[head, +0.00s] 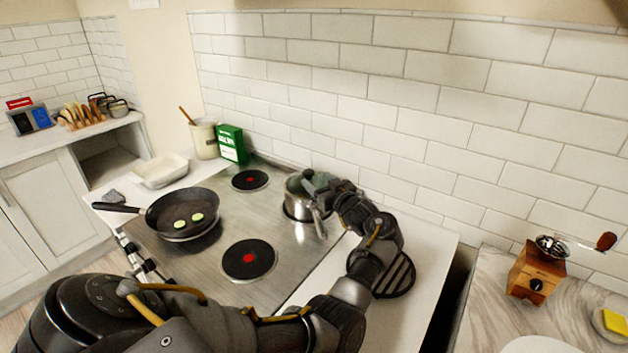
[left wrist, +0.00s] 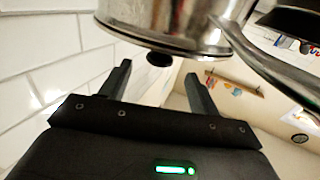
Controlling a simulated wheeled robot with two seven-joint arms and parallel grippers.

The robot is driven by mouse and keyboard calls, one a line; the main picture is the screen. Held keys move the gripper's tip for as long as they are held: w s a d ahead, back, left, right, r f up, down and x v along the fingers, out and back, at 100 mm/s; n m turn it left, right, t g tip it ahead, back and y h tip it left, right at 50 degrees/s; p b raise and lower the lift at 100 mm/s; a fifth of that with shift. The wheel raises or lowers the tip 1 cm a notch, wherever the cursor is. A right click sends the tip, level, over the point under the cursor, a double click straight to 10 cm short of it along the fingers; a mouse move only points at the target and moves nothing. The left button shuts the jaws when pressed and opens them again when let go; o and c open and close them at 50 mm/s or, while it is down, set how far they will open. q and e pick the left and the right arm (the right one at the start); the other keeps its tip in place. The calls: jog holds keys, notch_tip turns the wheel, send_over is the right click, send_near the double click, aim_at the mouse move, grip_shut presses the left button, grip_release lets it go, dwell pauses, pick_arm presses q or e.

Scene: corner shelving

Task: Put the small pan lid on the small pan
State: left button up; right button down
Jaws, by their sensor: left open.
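The small pan (head: 297,209) is a steel saucepan on the back right of the stove, its handle pointing to the front right. The small pan lid (head: 293,184) appears to sit on top of it, partly hidden by my gripper. My left gripper (head: 311,178) is at the lid's top, on its right side. In the left wrist view, which looks upside down, the pan (left wrist: 190,14) and the lid (left wrist: 165,42) are at the top. The lid's black knob (left wrist: 159,59) lies near and between the tips of my open left gripper (left wrist: 157,72). My right gripper is not in view.
Bare burners are at the back (head: 250,180) and front (head: 249,260). A green box (head: 232,144) and utensil crock (head: 204,140) stand behind. A dark ribbed item (head: 398,278) lies beside my forearm.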

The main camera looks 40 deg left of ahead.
pick_arm(q)
jog(key=b+v, duration=0.1)
jog(key=v, duration=0.6)
jog(key=shift+d, duration=0.2)
jog(key=shift+r, duration=0.1)
